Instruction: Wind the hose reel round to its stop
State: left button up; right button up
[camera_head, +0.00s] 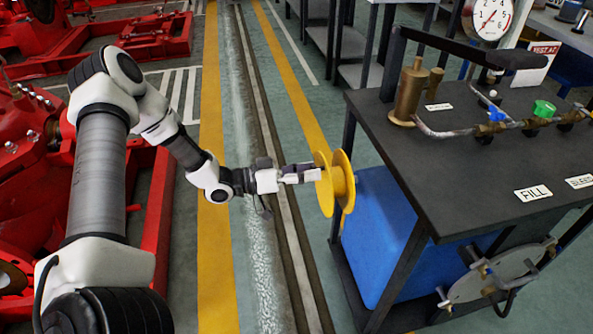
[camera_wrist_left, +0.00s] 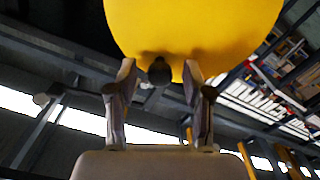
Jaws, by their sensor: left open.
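The yellow hose reel (camera_head: 343,182) has two round flanges and is mounted at the left side of the black bench. My left gripper (camera_head: 305,174) points right, with its fingertips close to the reel's near flange. In the left wrist view, the yellow flange (camera_wrist_left: 195,28) fills the top. A dark round knob (camera_wrist_left: 159,71) stands at the flange's lower edge. It lies between the two spread fingers of the left gripper (camera_wrist_left: 160,90), with a gap on each side. Whether the fingertips touch the flange I cannot tell. My right gripper is not in view.
The black bench (camera_head: 480,170) carries a brass cylinder (camera_head: 408,92), pipework with blue and green valve handles, and a gauge (camera_head: 487,18). A blue tank (camera_head: 385,235) sits under it. Red machinery (camera_head: 30,180) stands at left. The floor between is clear.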

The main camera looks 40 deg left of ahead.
pick_arm(q)
jog(key=v, duration=0.6)
dwell(0.4)
